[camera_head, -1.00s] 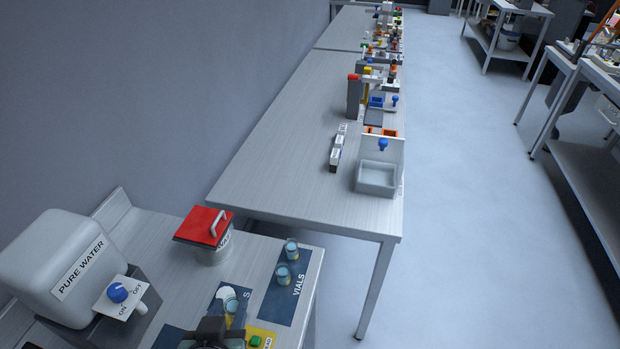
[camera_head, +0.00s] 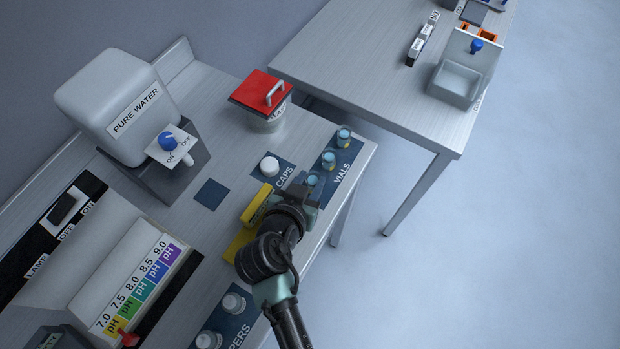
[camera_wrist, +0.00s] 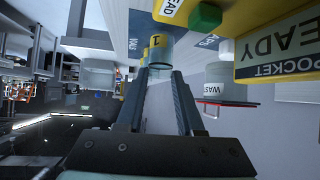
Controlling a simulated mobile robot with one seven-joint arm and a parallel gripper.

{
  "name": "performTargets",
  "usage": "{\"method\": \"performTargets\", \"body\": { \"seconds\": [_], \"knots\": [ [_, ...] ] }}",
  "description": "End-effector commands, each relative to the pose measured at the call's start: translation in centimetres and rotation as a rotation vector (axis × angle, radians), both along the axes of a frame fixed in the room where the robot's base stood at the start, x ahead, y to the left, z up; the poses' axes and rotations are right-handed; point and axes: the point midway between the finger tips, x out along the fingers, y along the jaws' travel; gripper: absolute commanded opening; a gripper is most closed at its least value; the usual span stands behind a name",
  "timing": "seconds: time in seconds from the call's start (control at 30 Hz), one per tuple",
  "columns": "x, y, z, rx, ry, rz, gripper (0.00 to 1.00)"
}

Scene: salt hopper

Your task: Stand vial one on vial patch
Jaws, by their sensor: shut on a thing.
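Vial one (camera_head: 312,179) is a small clear vial with bluish contents. It also shows in the wrist view (camera_wrist: 160,50) with a yellow label marked 1. My gripper (camera_head: 307,188) is shut on it, and the fingertips show around it in the wrist view (camera_wrist: 164,78). The vial patch (camera_head: 350,157) is a dark blue rectangle marked VIALS along the bench edge. Two other vials (camera_head: 344,136) (camera_head: 328,160) stand on it in a row. Vial one is over or at the near end of the patch. I cannot tell whether its base touches.
The caps patch (camera_head: 286,177) with a white cap (camera_head: 269,166) lies just left of the vials. A red-lidded pot (camera_head: 263,98) stands behind. A yellow device (camera_head: 256,202) is close to my gripper. The pure water tank (camera_head: 115,105) is at the left.

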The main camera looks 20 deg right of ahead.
Motion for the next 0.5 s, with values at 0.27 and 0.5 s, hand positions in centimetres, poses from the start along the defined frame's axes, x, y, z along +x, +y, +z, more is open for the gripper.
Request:
{"method": "performTargets", "body": {
  "seconds": [0.27, 0.5],
  "knots": [
    [0.02, -0.01, -0.46, -0.001, -0.002, 0.001, 0.00],
    [0.02, 0.01, -0.78, 0.000, -0.001, 0.001, 0.49]
  ]
}}
